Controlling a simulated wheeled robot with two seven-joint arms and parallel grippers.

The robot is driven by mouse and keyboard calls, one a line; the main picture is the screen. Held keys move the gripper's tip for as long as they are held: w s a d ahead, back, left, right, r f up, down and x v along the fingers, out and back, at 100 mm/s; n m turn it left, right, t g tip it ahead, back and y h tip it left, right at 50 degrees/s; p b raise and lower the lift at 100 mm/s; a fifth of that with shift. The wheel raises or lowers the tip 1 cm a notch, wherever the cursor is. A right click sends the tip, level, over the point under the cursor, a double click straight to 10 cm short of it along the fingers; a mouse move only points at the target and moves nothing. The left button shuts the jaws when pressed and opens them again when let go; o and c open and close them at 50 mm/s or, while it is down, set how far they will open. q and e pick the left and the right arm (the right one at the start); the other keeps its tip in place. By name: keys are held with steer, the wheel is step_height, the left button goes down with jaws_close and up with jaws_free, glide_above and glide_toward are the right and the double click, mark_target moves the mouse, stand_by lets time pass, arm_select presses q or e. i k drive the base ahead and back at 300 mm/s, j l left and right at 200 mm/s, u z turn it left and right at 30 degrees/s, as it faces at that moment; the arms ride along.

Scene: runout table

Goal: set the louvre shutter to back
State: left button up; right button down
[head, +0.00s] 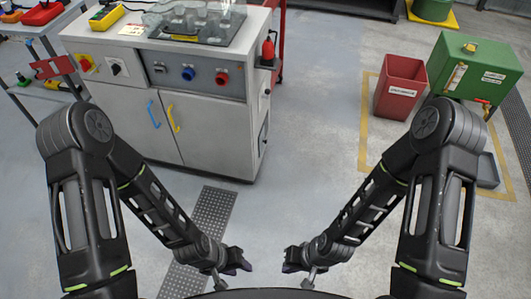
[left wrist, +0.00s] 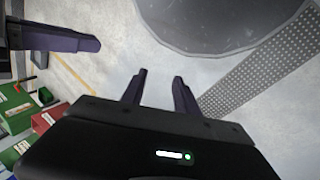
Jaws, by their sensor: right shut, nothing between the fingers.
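I cannot make out a louvre shutter in either view. My left gripper (head: 240,262) is low over the floor in front of me, far from the cabinet. In the left wrist view its two fingers (left wrist: 160,76) stand apart with nothing between them, so it is open. My right gripper (head: 290,261) faces it from the right, a short gap away, shut and empty. Dark fingers (left wrist: 65,40) of my right gripper also show at the upper left of the left wrist view.
A grey cabinet (head: 215,128) with knobs and a blue and a yellow door handle stands ahead to the left. A red bin (head: 400,90) and a green tank (head: 472,68) stand at the right. A perforated floor strip (head: 207,225) lies below. The middle floor is clear.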

mark_target(262, 141)
steer(key=i+l+u, duration=0.2)
steer(key=i, duration=0.35)
steer(key=i+l+u, duration=0.2)
steer(key=i, duration=0.35)
steer(key=i+l+u, duration=0.2)
steer(key=i+l, duration=0.15)
steer(key=i, duration=0.2)
